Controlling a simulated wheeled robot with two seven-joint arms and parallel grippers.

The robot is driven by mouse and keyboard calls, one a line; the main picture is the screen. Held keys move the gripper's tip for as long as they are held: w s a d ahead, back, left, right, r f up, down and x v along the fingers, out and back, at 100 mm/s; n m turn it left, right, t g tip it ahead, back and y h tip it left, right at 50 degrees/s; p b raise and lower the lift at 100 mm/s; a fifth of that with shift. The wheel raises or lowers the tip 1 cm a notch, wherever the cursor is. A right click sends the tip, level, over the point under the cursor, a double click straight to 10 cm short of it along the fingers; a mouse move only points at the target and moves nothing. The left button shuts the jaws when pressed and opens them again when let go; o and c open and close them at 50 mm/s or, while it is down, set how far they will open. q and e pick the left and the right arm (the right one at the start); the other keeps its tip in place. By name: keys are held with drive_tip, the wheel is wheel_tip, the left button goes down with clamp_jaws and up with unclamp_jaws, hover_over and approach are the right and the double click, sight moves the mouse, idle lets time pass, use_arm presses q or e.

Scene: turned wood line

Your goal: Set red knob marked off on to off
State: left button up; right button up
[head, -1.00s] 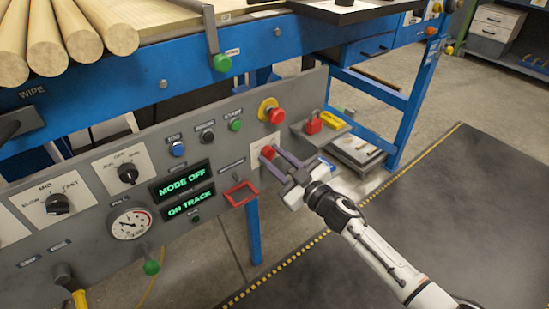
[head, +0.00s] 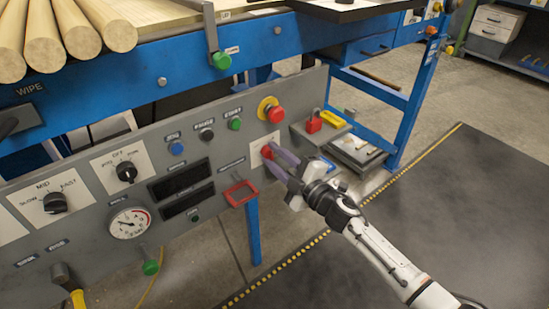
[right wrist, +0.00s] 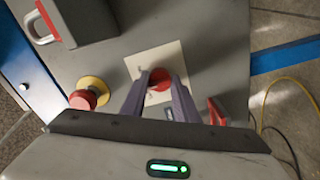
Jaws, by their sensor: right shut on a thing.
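The red knob (head: 267,152) sits on a pale square plate at the right end of the grey panel, below the red mushroom button. My right gripper (head: 276,159) is shut on the knob, with its two grey fingers on either side. In the right wrist view the red knob (right wrist: 159,77) shows between the fingertips on its pale plate (right wrist: 172,58). The fingers hide part of the knob and its off and on marks cannot be read. My left gripper is not in view.
A red mushroom button (head: 275,114) on a yellow base is just above the knob. A red frame (head: 240,193) juts out to the left, beside two dark displays (head: 181,180). Dark floor mat lies open below.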

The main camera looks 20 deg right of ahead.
drive_tip(key=n+b, duration=0.1)
drive_tip(key=n, duration=0.4)
drive_tip(key=shift+f+n, duration=0.1)
drive_tip(key=shift+n, duration=0.2)
drive_tip(key=n, duration=0.2)
drive_tip(key=shift+n+b, duration=0.3)
drive_tip(key=shift+b, duration=0.05)
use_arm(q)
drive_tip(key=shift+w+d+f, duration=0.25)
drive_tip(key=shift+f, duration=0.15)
use_arm(e)
drive_tip(key=shift+n, duration=0.5)
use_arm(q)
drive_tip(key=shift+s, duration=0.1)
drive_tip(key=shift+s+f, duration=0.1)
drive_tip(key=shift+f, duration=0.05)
use_arm(e)
drive_tip(key=o, duration=1.1)
drive_tip(key=shift+c, duration=0.2)
